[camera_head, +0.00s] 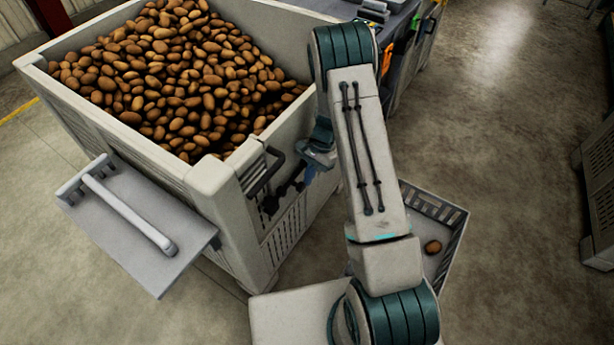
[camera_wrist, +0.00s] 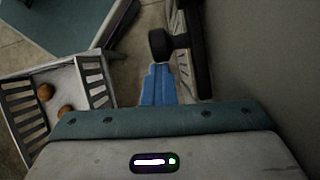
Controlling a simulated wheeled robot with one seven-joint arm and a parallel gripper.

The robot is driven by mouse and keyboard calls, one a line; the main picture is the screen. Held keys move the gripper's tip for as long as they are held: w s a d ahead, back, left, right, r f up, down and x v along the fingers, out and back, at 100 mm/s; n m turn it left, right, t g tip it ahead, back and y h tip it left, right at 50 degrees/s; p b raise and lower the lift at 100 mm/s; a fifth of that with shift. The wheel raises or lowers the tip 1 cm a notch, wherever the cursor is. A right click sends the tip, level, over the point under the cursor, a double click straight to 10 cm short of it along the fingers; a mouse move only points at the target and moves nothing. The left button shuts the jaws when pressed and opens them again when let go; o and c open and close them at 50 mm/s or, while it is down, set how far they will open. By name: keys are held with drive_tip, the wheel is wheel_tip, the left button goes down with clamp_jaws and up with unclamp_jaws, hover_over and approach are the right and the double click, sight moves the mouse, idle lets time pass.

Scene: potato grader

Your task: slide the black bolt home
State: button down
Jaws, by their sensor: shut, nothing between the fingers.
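The black bolt (camera_head: 270,204) is on the near side wall of the big potato bin (camera_head: 212,176), beside the corner post. My gripper (camera_head: 310,174) is at this wall, just right of the bolt, and partly hidden by my arm. In the wrist view its blue fingers (camera_wrist: 157,72) are closed together and empty. Their tips are close below the knob; I cannot tell whether they touch it. How far the bolt sits in its keeper is unclear.
A grey flap with a pale handle (camera_head: 130,213) juts out at the bin's left. A slatted crate (camera_head: 437,207) holding potatoes stands on the floor to the right, partly behind my arm. A workbench (camera_head: 405,45) stands behind. Open floor lies further right.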

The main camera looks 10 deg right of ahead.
drive_tip(key=w+d+r+b, duration=0.1)
drive_tip(key=w+d+r, duration=0.4)
drive_tip(key=d+r, duration=0.2)
drive_tip(key=shift+d+r+b, duration=0.25)
drive_tip(key=shift+r+b, duration=0.15)
drive_tip(key=shift+r, duration=0.35)
drive_tip(key=s+a+r+n+t+h+p, duration=0.1)
drive_tip(key=s+a+r+n, duration=0.1)
drive_tip(key=s+r, duration=0.5)
drive_tip(key=s+a+r+n+t+h+p, duration=0.1)
drive_tip(key=s+a+r+n, duration=0.15)
drive_tip(key=r, duration=0.85)
drive_tip(key=s+r+n+t+h, duration=0.1)
drive_tip(key=s+r+n+t, duration=0.1)
drive_tip(key=s, duration=0.6)
drive_tip(key=s+a+r+n+t+p, duration=0.1)
drive_tip(key=s+r+n+t, duration=0.1)
drive_tip(key=s+r, duration=0.3)
drive_tip(key=s+n, duration=0.1)
drive_tip(key=s, duration=0.3)
drive_tip(key=shift+s+r+n+h, duration=0.15)
drive_tip(key=shift+s+n+h, duration=0.05)
drive_tip(key=shift+n+h, duration=0.2)
